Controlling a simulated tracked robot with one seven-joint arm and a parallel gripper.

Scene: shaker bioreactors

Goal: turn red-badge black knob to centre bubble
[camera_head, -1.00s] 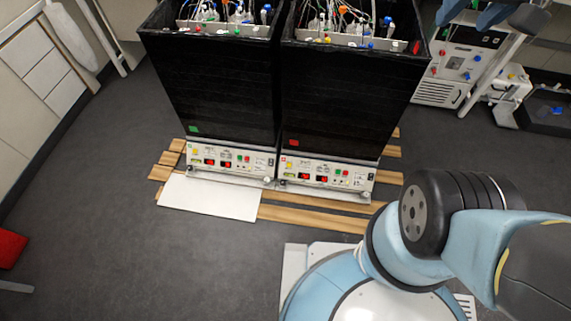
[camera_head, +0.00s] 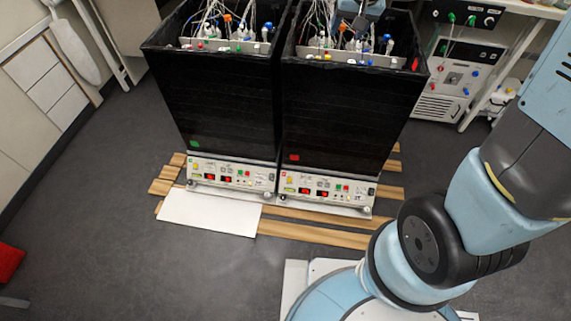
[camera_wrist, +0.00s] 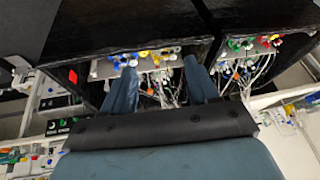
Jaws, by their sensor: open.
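Two tall black boxes stand side by side in the head view. The right one (camera_head: 340,115) has a red badge (camera_head: 293,157) low on its front; the left one has a green badge (camera_head: 194,144). Below the red badge is a pale control panel (camera_head: 328,189) with coloured buttons and displays. The black knob and the bubble are too small to single out. My gripper (camera_wrist: 160,65) is open and empty in the wrist view, its two fingers apart near a box top with coloured caps and tubing. A blue and dark part, likely its end, shows above the right box in the head view.
The boxes stand on wooden slats (camera_head: 310,235), with a white board (camera_head: 210,212) at front left. A bench with instruments (camera_head: 455,85) is at the back right. Cabinets (camera_head: 55,75) line the left.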

